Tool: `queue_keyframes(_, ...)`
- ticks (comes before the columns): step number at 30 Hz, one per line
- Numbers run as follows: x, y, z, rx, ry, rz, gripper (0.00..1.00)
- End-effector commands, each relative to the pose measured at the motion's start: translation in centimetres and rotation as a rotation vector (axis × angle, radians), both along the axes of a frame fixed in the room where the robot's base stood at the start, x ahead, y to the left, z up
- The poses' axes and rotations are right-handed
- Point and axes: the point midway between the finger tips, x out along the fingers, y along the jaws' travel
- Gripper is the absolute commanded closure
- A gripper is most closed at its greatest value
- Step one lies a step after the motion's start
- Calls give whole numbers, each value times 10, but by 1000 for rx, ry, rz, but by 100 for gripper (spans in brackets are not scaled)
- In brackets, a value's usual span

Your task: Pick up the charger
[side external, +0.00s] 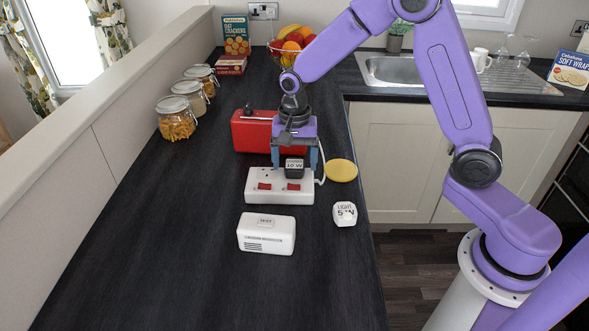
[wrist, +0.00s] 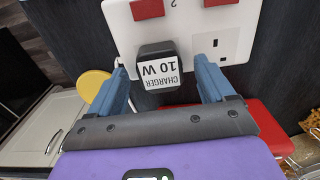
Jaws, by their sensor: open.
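The charger (side external: 294,168) is a small black block plugged into the right socket of a white extension block (side external: 262,197) with two red switches. In the wrist view the charger (wrist: 158,66) shows a white label reading "CHARGER 10 W". My gripper (side external: 295,172) is above the extension block, pointing down. In the wrist view my gripper's two blue fingers (wrist: 162,75) are open, one on each side of the charger, with visible gaps between them and it. I cannot tell whether the fingertips touch the extension block.
A red toaster-like box (side external: 250,130) stands just behind the extension block. A white box-shaped device (side external: 266,233) and a white cube labelled "LIGHT" (side external: 344,214) lie in front. A yellow disc (side external: 341,170) lies to the right. The counter's front left is clear.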

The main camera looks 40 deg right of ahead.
Motion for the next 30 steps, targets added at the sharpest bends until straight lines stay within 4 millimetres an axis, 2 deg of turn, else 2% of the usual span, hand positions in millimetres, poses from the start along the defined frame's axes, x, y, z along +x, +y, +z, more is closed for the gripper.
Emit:
queue_keyframes(3,-1,0,-7,-1,1,1,18)
queue_keyframes(10,0,0,-8,1,-1,1,18)
queue_keyframes(15,0,0,-8,0,0,1,73)
queue_keyframes(16,0,0,-8,0,0,1,79)
queue_keyframes(25,0,0,-7,0,-1,1,79)
queue_keyframes(30,1,0,2,1,-4,0,79)
